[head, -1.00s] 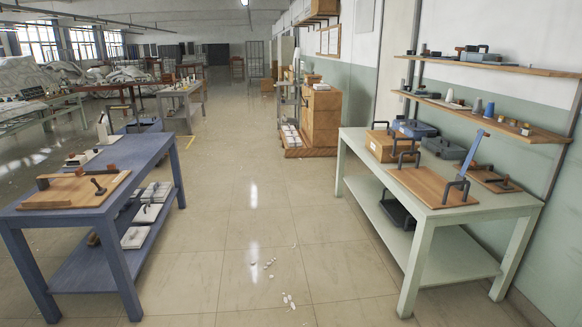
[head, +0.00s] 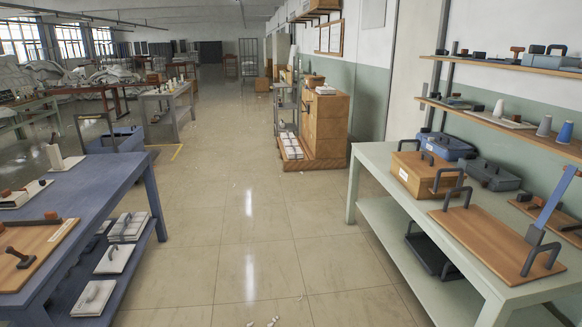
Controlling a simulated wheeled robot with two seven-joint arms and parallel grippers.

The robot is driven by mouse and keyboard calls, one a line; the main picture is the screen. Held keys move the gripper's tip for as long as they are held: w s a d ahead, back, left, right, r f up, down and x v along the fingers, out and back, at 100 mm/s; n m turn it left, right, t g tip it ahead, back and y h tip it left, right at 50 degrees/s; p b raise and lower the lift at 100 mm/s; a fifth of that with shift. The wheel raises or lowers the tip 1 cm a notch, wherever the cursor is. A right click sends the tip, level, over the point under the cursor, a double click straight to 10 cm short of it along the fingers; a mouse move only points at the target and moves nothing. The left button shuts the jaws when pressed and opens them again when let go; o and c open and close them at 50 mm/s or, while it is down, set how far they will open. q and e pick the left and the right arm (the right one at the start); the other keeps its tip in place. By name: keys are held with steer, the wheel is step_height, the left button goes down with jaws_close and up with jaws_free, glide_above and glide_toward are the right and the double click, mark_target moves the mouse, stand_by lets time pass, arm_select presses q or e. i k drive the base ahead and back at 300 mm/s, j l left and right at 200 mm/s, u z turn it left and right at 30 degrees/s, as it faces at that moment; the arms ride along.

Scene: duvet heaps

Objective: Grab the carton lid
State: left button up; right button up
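A tan box that looks like a carton (head: 403,176) sits on the pale green table at the right, with a small white label on its side. Its top, which appears to be the lid (head: 420,160), carries a dark arched handle (head: 411,147). Another dark handle stands at its right side; I cannot tell what it is fixed to. Neither of my grippers shows in the head view.
The pale green table (head: 375,157) also holds a wooden board (head: 490,232) with dark handles, a blue case (head: 445,146) and a grey case (head: 490,174). A blue table (head: 105,178) stands at the left. The tiled floor (head: 250,215) between is mostly clear.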

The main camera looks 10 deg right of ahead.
mark_target(424, 166)
steer(key=i+z, duration=0.25)
steer(key=i, duration=0.2)
steer(key=i+j+z, duration=0.25)
steer(key=i, duration=0.15)
steer(key=i+j+z, duration=0.2)
steer(key=i, duration=0.25)
steer(key=i+j+z, duration=0.25)
steer(key=i, duration=0.15)
steer(key=l, duration=0.1)
